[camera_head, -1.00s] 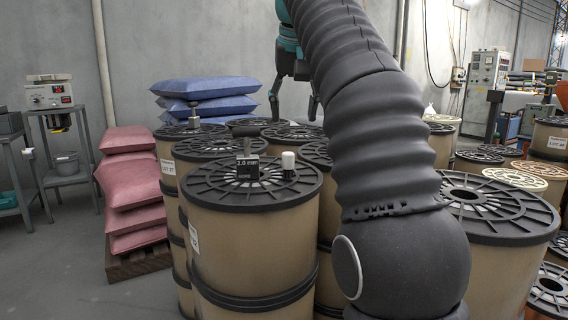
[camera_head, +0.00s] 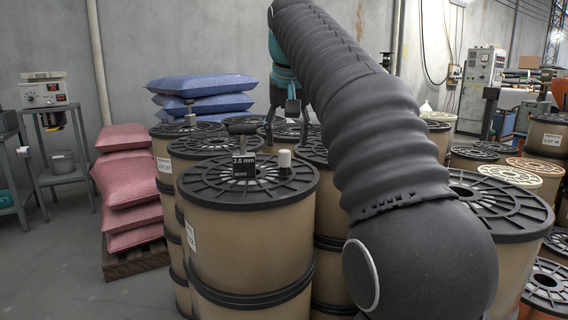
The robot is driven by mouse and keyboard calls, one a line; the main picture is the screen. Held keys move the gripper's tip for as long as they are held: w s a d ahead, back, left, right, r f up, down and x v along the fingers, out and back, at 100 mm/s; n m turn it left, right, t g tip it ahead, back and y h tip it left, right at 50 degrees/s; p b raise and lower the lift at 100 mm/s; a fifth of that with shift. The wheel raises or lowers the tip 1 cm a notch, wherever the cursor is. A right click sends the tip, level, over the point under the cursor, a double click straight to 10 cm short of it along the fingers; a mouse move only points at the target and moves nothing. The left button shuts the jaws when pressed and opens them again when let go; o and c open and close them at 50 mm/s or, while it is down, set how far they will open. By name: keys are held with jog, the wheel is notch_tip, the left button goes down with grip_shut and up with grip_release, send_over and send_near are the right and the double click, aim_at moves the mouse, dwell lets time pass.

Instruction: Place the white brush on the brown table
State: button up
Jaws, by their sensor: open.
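I cannot make out a white brush for certain. A small white upright piece with a dark base (camera_head: 285,160) stands on the ribbed black top of the front tan spool drum (camera_head: 248,240). A brown table cannot be clearly identified. My gripper (camera_head: 289,132) is open, with its fingers pointing down over the drums behind the front one. It looks to be beyond the white piece, and its fingertips are small and partly lost against the dark drum tops. Whether anything lies between the fingers is unclear.
A black block marked 2.0 mm (camera_head: 243,166) stands beside the white piece. More drums crowd behind and to the right. Blue sacks (camera_head: 203,85) and pink sacks (camera_head: 128,185) are stacked at left. A grey stand with a device (camera_head: 48,95) stands far left, with open floor before it.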

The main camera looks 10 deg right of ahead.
aim_at(285, 151)
jog(key=shift+x, duration=3.2)
jog(key=shift+a, duration=0.15)
grip_shut()
